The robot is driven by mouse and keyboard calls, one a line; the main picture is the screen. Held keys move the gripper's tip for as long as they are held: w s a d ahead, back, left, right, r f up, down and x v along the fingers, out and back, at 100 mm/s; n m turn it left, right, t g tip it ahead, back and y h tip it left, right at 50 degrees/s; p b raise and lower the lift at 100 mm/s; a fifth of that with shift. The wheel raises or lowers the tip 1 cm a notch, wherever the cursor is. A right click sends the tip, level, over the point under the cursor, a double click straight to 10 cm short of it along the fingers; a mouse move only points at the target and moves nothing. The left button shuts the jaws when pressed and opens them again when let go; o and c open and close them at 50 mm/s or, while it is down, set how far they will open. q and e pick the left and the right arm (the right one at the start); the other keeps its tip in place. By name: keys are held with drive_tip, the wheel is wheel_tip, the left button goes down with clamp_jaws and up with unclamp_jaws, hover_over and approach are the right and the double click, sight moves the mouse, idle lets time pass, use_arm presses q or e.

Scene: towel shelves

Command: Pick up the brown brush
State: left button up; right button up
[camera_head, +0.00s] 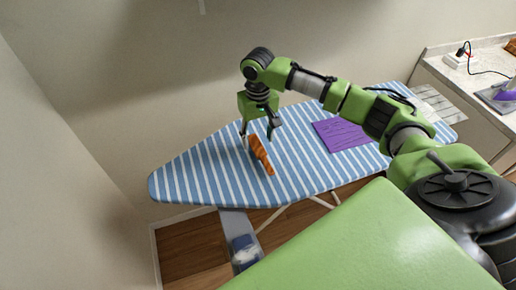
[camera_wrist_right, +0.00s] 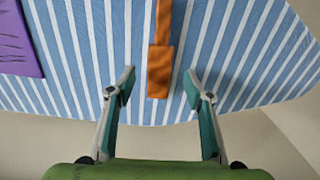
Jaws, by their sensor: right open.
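The brown brush (camera_head: 261,154) lies on the blue and white striped ironing board (camera_head: 200,173), in its left half. In the wrist view the brush (camera_wrist_right: 160,58) runs lengthwise from the top edge down to between my fingertips' line, with its near end just ahead of the gap. My right gripper (camera_head: 258,134) hangs at the end of the arm, close to the brush's far end. In the wrist view the right gripper (camera_wrist_right: 160,85) is open and empty, one finger on each side of the brush's line. My left gripper is not in view.
A folded purple cloth (camera_head: 341,135) lies on the board to the right of the brush. A counter (camera_head: 432,64) with a power strip (camera_head: 459,58) and a purple iron (camera_head: 503,96) stands at the right. Walls close off the left and back.

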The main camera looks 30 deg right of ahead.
sight(258, 148)
wheel_tip(258, 148, down, 3)
drive_tip(key=shift+s+f+p, duration=0.15)
drive_tip(key=shift+f+p, duration=0.05)
drive_tip(key=shift+p, duration=0.35)
drive_tip(key=shift+f, duration=0.25)
drive_tip(key=c, duration=1.2)
drive_tip(key=shift+r, duration=0.15)
